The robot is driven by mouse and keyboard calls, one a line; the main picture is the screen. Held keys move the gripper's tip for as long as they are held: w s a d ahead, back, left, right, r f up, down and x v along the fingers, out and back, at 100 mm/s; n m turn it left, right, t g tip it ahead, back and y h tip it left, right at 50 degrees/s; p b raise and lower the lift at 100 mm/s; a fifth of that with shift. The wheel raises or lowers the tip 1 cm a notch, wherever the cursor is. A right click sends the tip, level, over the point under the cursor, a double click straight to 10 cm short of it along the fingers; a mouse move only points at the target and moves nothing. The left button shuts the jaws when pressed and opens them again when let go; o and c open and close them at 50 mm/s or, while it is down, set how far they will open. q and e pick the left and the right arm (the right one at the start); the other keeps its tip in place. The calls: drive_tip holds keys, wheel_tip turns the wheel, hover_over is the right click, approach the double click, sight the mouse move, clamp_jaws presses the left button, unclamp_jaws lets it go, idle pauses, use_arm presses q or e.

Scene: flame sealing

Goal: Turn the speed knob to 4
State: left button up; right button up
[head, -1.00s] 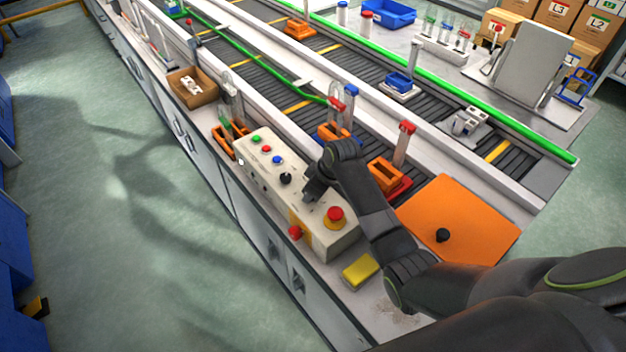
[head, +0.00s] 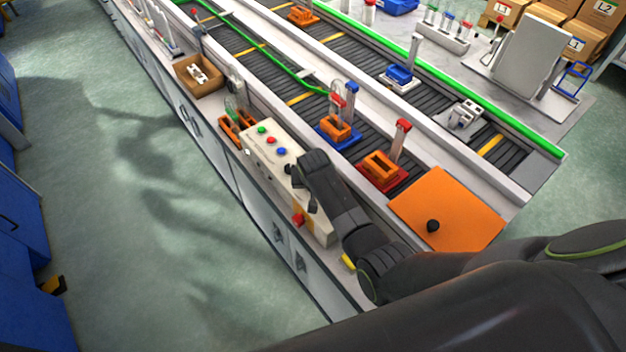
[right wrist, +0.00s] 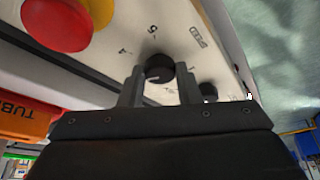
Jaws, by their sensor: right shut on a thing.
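The control box (head: 262,152) stands on the near bench. My right gripper (right wrist: 161,80) has its two fingers around a round black knob (right wrist: 159,66) on the box's panel, shut on it. The knob has a white pointer line on its face. Printed marks, a 4 (right wrist: 122,50) and what looks like a 5, show on the panel beside it. A second black knob (right wrist: 208,91) shows to the right. In the head view my right arm covers the gripped knob. My left gripper is not in view.
A red mushroom button (right wrist: 55,20) with a yellow base is left of the gripper in the wrist view. Green, red and blue buttons (head: 271,140) line the panel. An orange plate (head: 455,205) lies right of my arm; a conveyor runs behind.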

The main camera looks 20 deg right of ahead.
drive_tip(key=m, duration=0.1)
drive_tip(key=m+h, duration=0.1)
drive_tip(key=shift+w+a+m, duration=0.1)
drive_tip(key=shift+a+m, duration=0.1)
drive_tip(key=shift+m, duration=0.2)
drive_tip(key=shift+m+g+h+b, duration=0.6)
drive_tip(key=shift+m+b, duration=0.15)
drive_tip(key=shift+m, duration=1.05)
drive_tip(key=o, duration=1)
